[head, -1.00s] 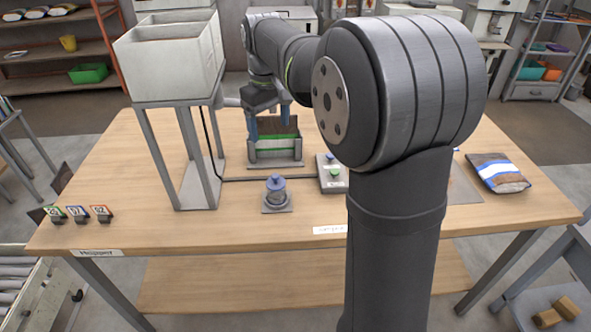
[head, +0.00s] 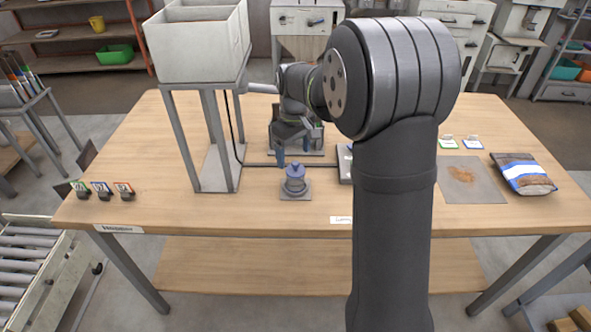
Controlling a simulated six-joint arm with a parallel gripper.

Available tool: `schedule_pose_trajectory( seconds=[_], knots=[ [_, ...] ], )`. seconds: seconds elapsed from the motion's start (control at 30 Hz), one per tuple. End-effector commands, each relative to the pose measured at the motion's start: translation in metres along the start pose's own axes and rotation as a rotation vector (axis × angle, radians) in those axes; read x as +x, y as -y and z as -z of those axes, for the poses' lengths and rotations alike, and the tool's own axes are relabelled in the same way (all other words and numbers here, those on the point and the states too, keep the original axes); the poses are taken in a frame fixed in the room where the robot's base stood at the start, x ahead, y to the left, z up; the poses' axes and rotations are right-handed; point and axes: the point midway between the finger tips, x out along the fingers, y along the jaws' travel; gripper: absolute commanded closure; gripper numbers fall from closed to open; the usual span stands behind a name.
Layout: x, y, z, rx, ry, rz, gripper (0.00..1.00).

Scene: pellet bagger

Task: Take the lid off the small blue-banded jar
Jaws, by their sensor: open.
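The small jar (head: 295,186) stands upright on a small grey plate near the front middle of the table. Its blue-violet lid (head: 295,171) with a knob sits on top. My gripper (head: 293,150) is open, with blue fingertips apart. In the picture it is just behind and above the jar, apart from the lid. I cannot tell its exact height or distance from the jar. Nothing shows between the fingers.
The white hopper (head: 195,45) stands on a grey frame to the left. A grey box (head: 345,163) is partly hidden by my arm. A blue-striped bag (head: 523,173) lies at right beside a grey mat (head: 470,190). The front left tabletop is clear.

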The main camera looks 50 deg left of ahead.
Motion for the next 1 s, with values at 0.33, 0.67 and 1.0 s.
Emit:
schedule_pose_trajectory(
  seconds=[0.33,0.67,1.0],
  knots=[
    [0.046,-0.007,0.001,0.001,0.002,-0.001,0.24],
    [0.049,-0.007,0.002,0.001,0.000,-0.002,0.34],
    [0.049,-0.007,0.002,0.002,0.000,-0.002,0.72]
  ],
)
